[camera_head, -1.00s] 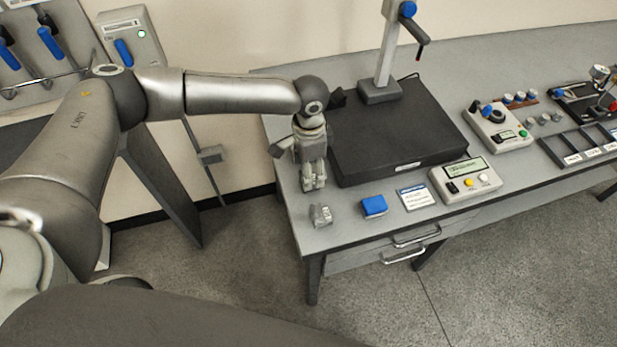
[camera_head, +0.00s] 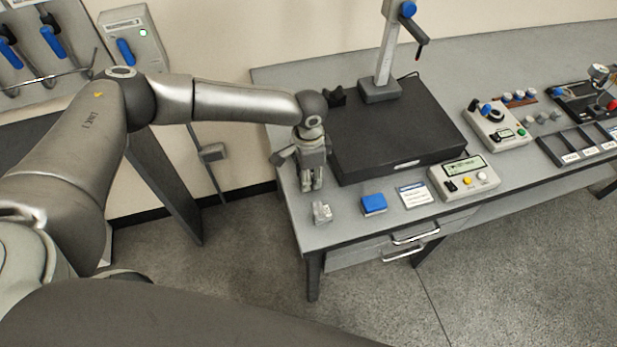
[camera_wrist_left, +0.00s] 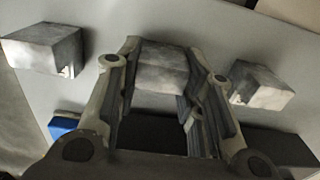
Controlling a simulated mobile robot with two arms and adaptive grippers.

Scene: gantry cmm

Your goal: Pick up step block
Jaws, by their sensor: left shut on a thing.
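My left gripper (camera_head: 312,183) points down at the front left of the grey bench (camera_head: 345,232), left of the black plate. In the left wrist view, its fingers (camera_wrist_left: 158,95) are shut on a grey metal block, the step block (camera_wrist_left: 160,68), which sits between them. The fingers hide the block's sides, and in the head view the gripper hides most or all of it. I cannot tell whether it touches the bench. Another grey block (camera_head: 322,212) stands just in front of the gripper. The wrist view shows separate grey blocks to the left (camera_wrist_left: 45,48) and right (camera_wrist_left: 262,86).
The black plate (camera_head: 400,135) with its upright stand (camera_head: 387,50) is close to the right of the gripper. A blue box (camera_head: 373,204), a white card (camera_head: 414,195) and a control box (camera_head: 464,180) lie along the front. Bare bench shows near the front left corner.

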